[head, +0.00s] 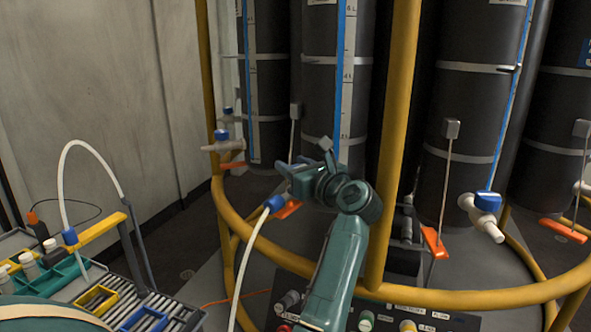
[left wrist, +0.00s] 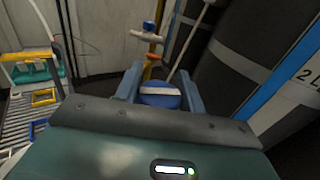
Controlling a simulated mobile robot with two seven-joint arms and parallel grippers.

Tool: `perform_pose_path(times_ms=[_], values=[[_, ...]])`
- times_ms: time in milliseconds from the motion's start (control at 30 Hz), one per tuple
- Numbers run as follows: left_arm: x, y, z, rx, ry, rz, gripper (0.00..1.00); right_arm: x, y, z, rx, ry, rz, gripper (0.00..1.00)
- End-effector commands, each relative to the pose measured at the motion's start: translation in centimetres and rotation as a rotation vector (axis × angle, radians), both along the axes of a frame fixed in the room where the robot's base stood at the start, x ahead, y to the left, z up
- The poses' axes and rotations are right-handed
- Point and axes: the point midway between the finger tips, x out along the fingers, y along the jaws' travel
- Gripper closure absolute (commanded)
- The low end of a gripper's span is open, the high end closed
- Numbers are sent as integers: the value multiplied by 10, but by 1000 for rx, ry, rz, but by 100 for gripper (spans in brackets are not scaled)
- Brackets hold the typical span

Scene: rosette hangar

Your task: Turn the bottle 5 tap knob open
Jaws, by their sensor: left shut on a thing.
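My left gripper (head: 293,172) is at a tap low on the front of a dark bottle (head: 318,95) with a blue level strip. In the left wrist view its two fingers are shut on the tap's round blue knob (left wrist: 158,101), one on each side. A pale bar crosses the knob from left to right in that view. In the head view the gripper hides the knob and most of the tap. A white hose with a blue collar (head: 273,204) hangs just below it. I cannot read a bottle number. My right gripper is not in view.
A yellow rail (head: 398,130) rises just right of my left arm, and a yellow ring curves below. Other taps are at left (head: 221,140) and right (head: 484,207). Orange pedals (head: 434,242) hang on rods. A rack of vials (head: 70,270) stands lower left.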

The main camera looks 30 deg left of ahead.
Motion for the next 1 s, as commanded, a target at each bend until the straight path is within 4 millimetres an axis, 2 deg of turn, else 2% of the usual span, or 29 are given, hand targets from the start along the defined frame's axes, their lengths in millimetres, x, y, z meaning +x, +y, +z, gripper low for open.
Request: perform_pose_path(times_ms=[33, 67, 333, 567, 667, 1000], values=[[0, 1, 1, 1, 0, 0, 84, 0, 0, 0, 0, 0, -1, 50], [0, 1, 1, 1, 0, 0, 60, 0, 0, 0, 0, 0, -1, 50], [0, 0, 1, 1, 0, -1, 39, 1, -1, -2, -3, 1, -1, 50], [0, 0, 1, 1, 0, -1, 39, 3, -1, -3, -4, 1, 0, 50], [0, 0, 8, 0, -3, -2, 39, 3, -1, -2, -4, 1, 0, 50], [0, 0, 71, -1, -5, -2, 39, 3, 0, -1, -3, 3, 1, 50]])
